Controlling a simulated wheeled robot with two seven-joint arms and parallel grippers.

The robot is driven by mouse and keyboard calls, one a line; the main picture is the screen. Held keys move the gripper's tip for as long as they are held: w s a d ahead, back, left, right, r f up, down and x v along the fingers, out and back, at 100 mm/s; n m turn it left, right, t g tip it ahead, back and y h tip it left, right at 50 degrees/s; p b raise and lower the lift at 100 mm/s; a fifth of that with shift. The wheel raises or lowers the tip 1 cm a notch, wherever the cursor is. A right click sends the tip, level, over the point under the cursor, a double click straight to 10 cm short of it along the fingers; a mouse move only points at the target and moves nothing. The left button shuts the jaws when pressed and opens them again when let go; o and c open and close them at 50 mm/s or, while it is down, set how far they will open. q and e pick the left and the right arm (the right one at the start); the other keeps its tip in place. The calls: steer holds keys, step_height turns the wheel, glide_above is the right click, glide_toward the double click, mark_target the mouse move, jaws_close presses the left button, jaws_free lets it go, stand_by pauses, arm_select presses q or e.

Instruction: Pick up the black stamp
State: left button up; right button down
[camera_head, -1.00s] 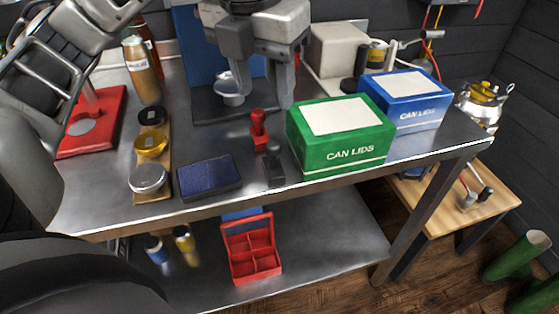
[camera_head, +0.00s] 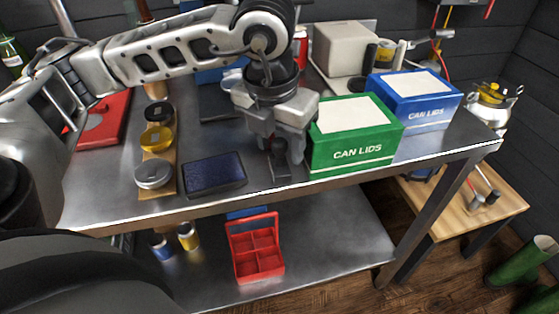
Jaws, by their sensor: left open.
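The black stamp (camera_head: 279,172) stands on the steel table, just left of the green box. My left gripper (camera_head: 279,154) is over it, pointing down, with its jaws open. From this view the fingers are on either side of the stamp's upper part. I cannot tell whether they touch it. The red stamp seen earlier behind the black one is now hidden by my gripper. My right gripper is not in view.
The green CAN LIDS box (camera_head: 353,153) stands close to the right of my gripper, with a blue box (camera_head: 415,115) beyond. A dark blue ink pad (camera_head: 214,174) lies to the left. Several jars, including a silver-lidded one (camera_head: 153,174), stand on a wooden strip.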

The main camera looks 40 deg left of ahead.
mark_target(282, 139)
arm_select(q)
steer(key=c, duration=1)
steer(key=shift+c, duration=0.2)
steer(key=shift+r, duration=0.1)
steer(key=shift+r, duration=0.45)
step_height(282, 139, up, 2)
steer(key=shift+r, duration=0.2)
steer(key=s+d+r, duration=0.2)
steer(key=s+r, duration=0.2)
steer(key=s, duration=0.2)
steer(key=s+d+r, duration=0.2)
steer(key=s+r, duration=0.3)
steer(key=s, duration=0.2)
steer(key=shift+d+r+p, duration=0.3)
steer(key=shift+d+p, duration=0.05)
steer(key=shift+s, duration=0.1)
steer(key=shift+o, duration=0.8)
